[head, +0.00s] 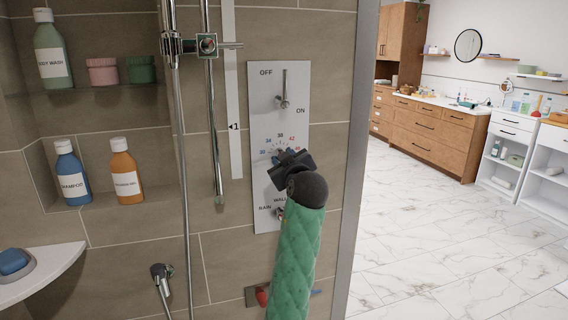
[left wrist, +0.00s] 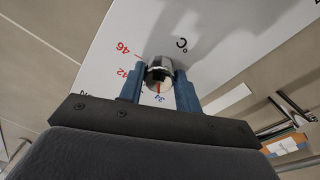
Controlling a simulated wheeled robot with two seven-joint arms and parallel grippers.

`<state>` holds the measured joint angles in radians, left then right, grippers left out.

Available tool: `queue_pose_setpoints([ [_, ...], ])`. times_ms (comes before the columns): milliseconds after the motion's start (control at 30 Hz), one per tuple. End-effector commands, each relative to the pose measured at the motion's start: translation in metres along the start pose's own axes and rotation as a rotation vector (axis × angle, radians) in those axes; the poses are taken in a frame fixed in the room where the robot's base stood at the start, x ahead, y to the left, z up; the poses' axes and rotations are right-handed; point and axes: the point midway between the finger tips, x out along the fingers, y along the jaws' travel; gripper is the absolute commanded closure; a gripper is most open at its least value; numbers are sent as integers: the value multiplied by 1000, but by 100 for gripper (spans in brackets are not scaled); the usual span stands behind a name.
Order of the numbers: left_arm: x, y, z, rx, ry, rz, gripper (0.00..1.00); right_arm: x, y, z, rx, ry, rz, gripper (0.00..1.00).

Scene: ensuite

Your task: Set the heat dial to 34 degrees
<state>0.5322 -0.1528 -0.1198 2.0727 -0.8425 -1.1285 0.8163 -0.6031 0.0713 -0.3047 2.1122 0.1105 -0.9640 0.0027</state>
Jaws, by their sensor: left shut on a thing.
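The heat dial (left wrist: 159,68) is a small round chrome knob with a red pointer line. In the left wrist view, it sits between the two blue fingers of my left gripper (left wrist: 161,78), which is shut on it. The red line points at or very close to the blue 34. The red 42 and 46 show to the left of the knob. In the head view, my left gripper (head: 281,160) reaches the white control panel (head: 262,120) and hides most of the dial. Part of the number scale (head: 280,139) shows above it. My right gripper is not in view.
Above the dial is the OFF/ON lever (head: 283,95); below is the RAIN/WALL knob (head: 280,213), partly hidden by my arm. A chrome shower rail and hose (head: 183,150) stand left of the panel. Bottles (head: 73,175) fill the niche shelves. A metal frame edge (head: 352,150) is close on the right.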

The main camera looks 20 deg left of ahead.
Motion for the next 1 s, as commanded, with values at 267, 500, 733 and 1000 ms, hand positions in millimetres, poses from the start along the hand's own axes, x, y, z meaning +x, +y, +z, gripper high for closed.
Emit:
queue_pose_setpoints([
  [267,0,0,0,-16,0,0,89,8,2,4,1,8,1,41],
  [500,0,0,0,-16,0,0,89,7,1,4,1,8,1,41],
  [733,0,0,0,-15,0,0,45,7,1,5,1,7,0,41],
  [1000,0,0,0,-15,0,0,45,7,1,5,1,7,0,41],
])
